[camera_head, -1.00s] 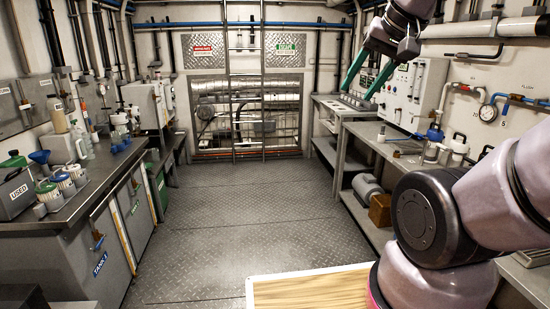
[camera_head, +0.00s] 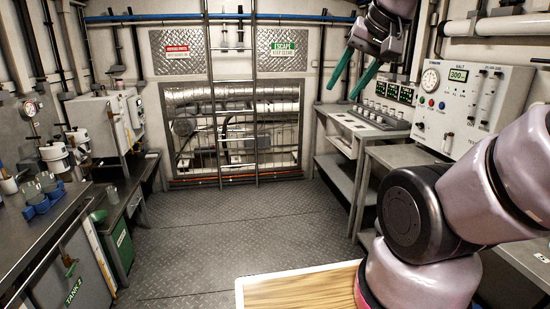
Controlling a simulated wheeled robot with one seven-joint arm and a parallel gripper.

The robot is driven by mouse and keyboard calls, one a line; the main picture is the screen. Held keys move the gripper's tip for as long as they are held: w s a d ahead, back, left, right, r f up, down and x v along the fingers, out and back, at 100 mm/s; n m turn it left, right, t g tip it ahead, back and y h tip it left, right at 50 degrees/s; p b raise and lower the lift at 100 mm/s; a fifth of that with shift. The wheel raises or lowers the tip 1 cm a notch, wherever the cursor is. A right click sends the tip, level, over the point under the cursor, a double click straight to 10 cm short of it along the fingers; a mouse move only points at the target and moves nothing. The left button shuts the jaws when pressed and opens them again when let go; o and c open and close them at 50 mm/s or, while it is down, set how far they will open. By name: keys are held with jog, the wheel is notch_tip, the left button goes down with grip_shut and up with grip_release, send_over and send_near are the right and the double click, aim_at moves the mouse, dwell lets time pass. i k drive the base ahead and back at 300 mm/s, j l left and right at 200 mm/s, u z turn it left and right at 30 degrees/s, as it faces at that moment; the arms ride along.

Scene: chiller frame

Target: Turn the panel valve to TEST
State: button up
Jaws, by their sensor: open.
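A white control panel (camera_head: 475,100) on the right wall carries a round gauge, a "SALT" display reading about 300, coloured buttons and two clear vertical tubes. A small brown handle (camera_head: 449,138) sits low on its front, above lettering that seems to begin "TE". It looks like the panel valve, but its exact pointing direction is too small to tell. My gripper (camera_head: 340,93) is at the upper right of the picture, with two green fingers spread apart and empty. It is up and to the left of the panel, clear of it. My arm covers the panel's lower right part.
A bench with a sloped console (camera_head: 372,122) and small green screens stands left of the panel. A grey bench (camera_head: 405,158) lies below the panel. The left counter (camera_head: 60,215) holds cups in a blue rack (camera_head: 42,200). The central floor (camera_head: 230,220) is clear.

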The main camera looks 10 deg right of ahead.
aim_at(443, 143)
jog(key=i+z, duration=0.25)
jog(key=i, duration=0.2)
jog(key=i+j+z, duration=0.15)
jog(key=i+z, duration=0.15)
jog(key=i, duration=0.15)
jog(key=i+j+z, duration=0.25)
jog(key=i, duration=0.2)
jog(key=i+z, duration=0.4)
jog(key=i+j+z, duration=0.15)
jog(key=z, duration=0.2)
jog(key=i+j+z, duration=0.2)
jog(key=z, duration=0.2)
jog(key=i+j+z, duration=0.2)
jog(key=j+z, duration=0.15)
jog(key=i+j+z, duration=0.15)
jog(key=i, duration=0.15)
jog(key=l+u, duration=0.05)
